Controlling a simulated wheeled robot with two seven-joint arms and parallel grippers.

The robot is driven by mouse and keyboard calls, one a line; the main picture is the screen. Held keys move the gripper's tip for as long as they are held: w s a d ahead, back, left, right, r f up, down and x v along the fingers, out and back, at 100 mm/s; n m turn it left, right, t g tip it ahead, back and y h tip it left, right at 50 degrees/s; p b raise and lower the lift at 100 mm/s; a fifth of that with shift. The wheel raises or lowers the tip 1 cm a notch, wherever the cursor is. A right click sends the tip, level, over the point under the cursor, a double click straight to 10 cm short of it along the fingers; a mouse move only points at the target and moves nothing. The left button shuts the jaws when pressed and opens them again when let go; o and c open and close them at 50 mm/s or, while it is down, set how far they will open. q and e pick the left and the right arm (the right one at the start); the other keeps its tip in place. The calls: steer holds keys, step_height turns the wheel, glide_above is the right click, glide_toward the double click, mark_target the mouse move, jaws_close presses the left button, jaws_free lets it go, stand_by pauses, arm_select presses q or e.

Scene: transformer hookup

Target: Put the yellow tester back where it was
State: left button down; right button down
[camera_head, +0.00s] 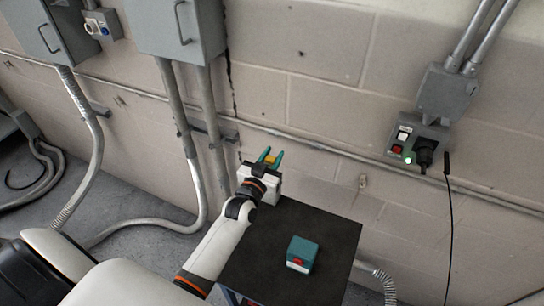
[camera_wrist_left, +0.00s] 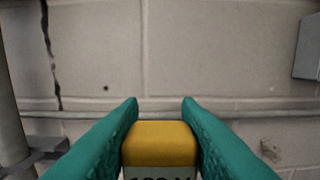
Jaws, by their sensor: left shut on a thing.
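The yellow tester (camera_wrist_left: 160,145) is between the teal fingers of my left gripper (camera_wrist_left: 160,110), which is shut on it. Its yellow top and part of a white face with dark print show in the left wrist view. In the head view, the left gripper (camera_head: 270,157) is beyond the far left corner of the black-topped stand, facing the block wall. Only a small yellow patch of the tester (camera_head: 271,159) shows there between the fingers. My right gripper is in neither view.
A teal box with a red part (camera_head: 302,254) sits on the black stand top (camera_head: 262,232). A grey wall box with switches, a green light and a black plug (camera_head: 419,142) is at the right. Conduits and a pipe (camera_head: 330,150) run along the wall. The stand's left part is clear.

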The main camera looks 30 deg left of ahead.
arm_select(q)
steer(key=c, duration=1.5)
jaws_free()
steer(key=shift+f, duration=0.15)
steer(key=o, duration=0.4)
steer(key=shift+o, duration=0.2)
steer(key=s+b, duration=0.3)
steer(key=s, duration=0.9)
steer(key=shift+d, duration=0.35)
steer(key=shift+f, duration=0.15)
